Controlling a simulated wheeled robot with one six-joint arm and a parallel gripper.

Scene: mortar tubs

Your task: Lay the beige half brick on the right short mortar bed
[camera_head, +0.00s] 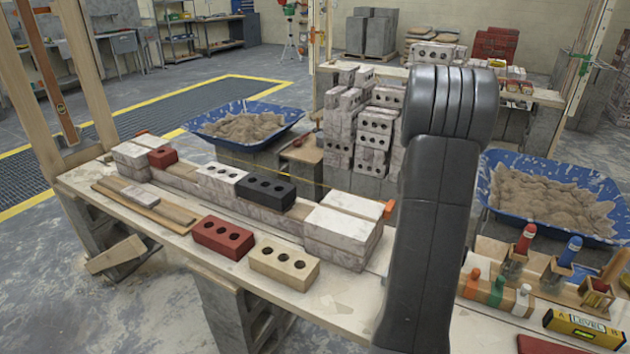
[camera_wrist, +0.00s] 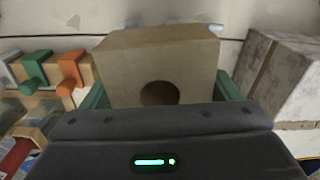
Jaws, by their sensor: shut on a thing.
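The beige half brick (camera_wrist: 155,65), with one round hole in the face toward me, is in the wrist view. My gripper (camera_wrist: 160,92) is shut on it, one green finger on each side. In the head view my dark arm link hides the gripper and the half brick. The low wall on the bench carries a red half brick (camera_head: 162,157), a white brick (camera_head: 221,177) and a black brick (camera_head: 265,190). The short stretch on the right, between the black brick and the whitewashed end blocks (camera_head: 343,228), shows only narrowly (camera_head: 299,210); its mortar is hard to make out.
A red brick (camera_head: 222,237) and a full beige brick (camera_head: 284,262) lie at the bench's front. Blue mortar tubs (camera_head: 245,124) stand behind. A whitewashed block (camera_wrist: 288,75) is right of the held brick.

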